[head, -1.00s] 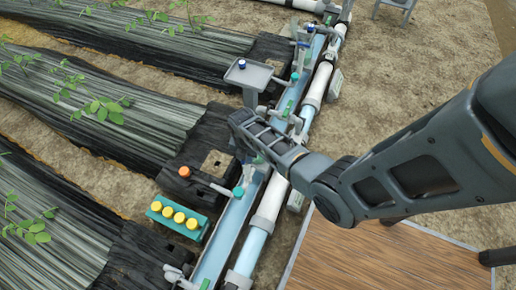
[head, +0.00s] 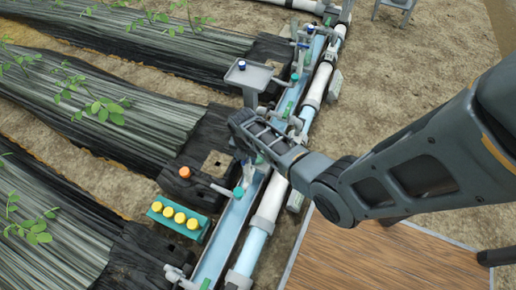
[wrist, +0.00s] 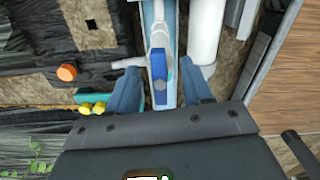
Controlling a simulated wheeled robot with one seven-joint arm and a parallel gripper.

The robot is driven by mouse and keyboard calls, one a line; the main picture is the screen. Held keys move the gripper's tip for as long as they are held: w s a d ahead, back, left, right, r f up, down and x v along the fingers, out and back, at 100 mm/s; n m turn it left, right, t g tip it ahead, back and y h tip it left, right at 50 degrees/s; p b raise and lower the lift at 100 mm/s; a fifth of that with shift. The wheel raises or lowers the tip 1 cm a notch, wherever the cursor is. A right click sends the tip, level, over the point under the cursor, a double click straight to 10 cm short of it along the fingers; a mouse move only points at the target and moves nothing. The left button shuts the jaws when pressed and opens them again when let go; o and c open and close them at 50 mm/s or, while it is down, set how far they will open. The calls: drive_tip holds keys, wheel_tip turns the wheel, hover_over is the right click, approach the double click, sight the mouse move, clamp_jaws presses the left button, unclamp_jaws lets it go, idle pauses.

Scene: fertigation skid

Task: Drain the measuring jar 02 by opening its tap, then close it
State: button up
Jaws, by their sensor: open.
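In the wrist view a blue tap lever (wrist: 159,65) lies lengthwise over the pale blue channel (wrist: 170,15). My gripper (wrist: 164,80) is open, with one finger on each side of the lever's lower end and a visible gap on both sides. A small teal part shows just right of the lever. In the head view my gripper (head: 256,150) hangs over the channel, and its fingertips are mostly hidden by my own arm. I cannot make out the measuring jar 02 or any number on it.
A white pipe (wrist: 206,30) runs close along the channel's right side. An orange cap (head: 184,172) and a teal rack (head: 176,224) with several yellow caps stand left of the channel. A grey tray on a post (head: 250,75) stands farther back. A wooden board (head: 380,265) lies at right.

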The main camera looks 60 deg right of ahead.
wheel_tip(320, 180, up, 10)
drive_tip(key=p, duration=0.8)
drive_tip(key=shift+f+p, duration=0.25)
drive_tip(key=shift+p, duration=0.1)
drive_tip(key=shift+f, duration=0.1)
